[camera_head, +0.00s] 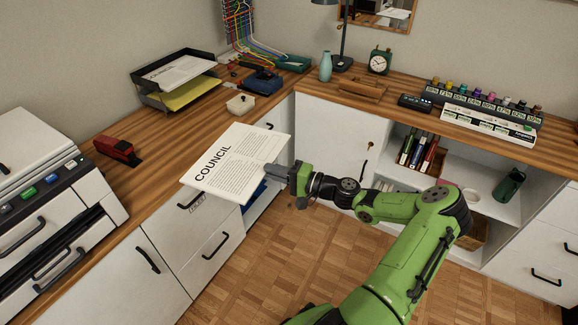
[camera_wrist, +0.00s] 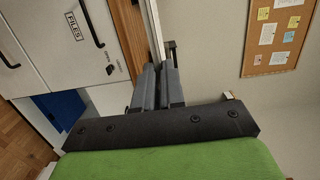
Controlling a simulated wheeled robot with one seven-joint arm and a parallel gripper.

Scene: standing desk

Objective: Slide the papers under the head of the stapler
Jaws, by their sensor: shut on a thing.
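The papers (camera_head: 238,160) are a white stack headed "COUNCIL". My gripper (camera_head: 282,172) is shut on their right edge and holds them out in front of the desk's front edge, above the drawers. In the wrist view the fingers (camera_wrist: 157,88) are together on the thin, pale edge of the papers (camera_wrist: 153,35), seen nearly edge-on. The red stapler (camera_head: 118,151) lies on the wooden desk to the left, apart from the papers. It does not show clearly in the wrist view.
A printer (camera_head: 40,180) stands left of the stapler. A black paper tray (camera_head: 178,80), a small white box (camera_head: 240,105) and a blue device (camera_head: 262,81) are farther back. The desktop (camera_head: 165,130) between stapler and papers looks clear.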

